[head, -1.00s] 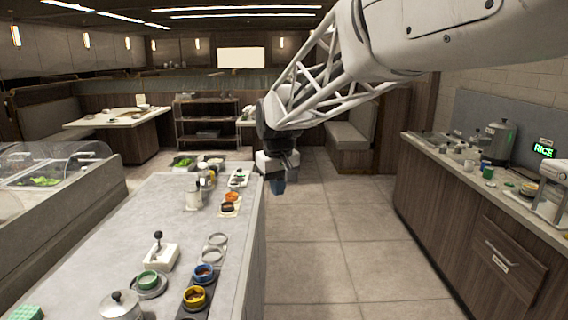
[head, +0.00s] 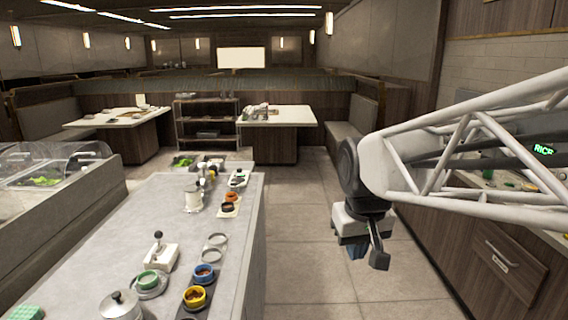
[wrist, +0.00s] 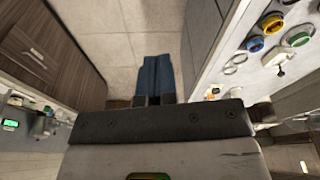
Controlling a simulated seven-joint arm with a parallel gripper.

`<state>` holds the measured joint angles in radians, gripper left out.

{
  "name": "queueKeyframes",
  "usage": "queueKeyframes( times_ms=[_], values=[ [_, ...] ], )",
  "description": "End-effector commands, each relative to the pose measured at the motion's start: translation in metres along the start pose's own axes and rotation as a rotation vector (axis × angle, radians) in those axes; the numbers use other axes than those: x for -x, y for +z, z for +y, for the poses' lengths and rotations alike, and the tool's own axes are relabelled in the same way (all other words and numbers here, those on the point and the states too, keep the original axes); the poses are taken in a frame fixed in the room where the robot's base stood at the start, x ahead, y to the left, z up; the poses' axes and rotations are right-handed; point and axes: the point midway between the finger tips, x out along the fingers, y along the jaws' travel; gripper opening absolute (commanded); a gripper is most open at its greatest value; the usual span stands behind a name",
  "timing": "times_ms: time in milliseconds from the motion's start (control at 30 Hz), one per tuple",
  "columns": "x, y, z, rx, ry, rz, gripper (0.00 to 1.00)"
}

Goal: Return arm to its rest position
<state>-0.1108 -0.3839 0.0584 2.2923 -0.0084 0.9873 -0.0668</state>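My gripper (head: 366,256) hangs over the aisle floor, to the right of the grey counter (head: 130,215), pointing down. It is apart from the counter and from the cabinet on the right. In the wrist view its two blue fingers (wrist: 156,62) lie side by side with only a thin line between them, and nothing shows held. My white lattice arm reaches in from the right edge of the head view.
The counter holds a blue cup (head: 204,272), a yellow cup (head: 194,297), a green cup (head: 148,280), empty rings and a lidded pot (head: 119,304). A wooden cabinet (head: 500,262) stands right. The tiled floor (head: 305,215) between is clear.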

Motion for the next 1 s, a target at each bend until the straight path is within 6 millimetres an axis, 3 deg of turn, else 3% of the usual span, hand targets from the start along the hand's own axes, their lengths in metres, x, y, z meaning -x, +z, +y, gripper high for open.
queueKeyframes(
  times_ms=[100, 500, 700, 1000],
  values=[
    [-0.003, 0.031, 0.008, -0.039, 0.006, 0.010, 0.00],
    [-0.025, 0.126, 0.022, -0.157, 0.022, 0.034, 0.00],
    [-0.033, 0.151, 0.024, -0.191, 0.027, 0.042, 0.00],
    [-0.036, 0.158, 0.024, -0.200, 0.028, 0.043, 0.00]
  ],
)
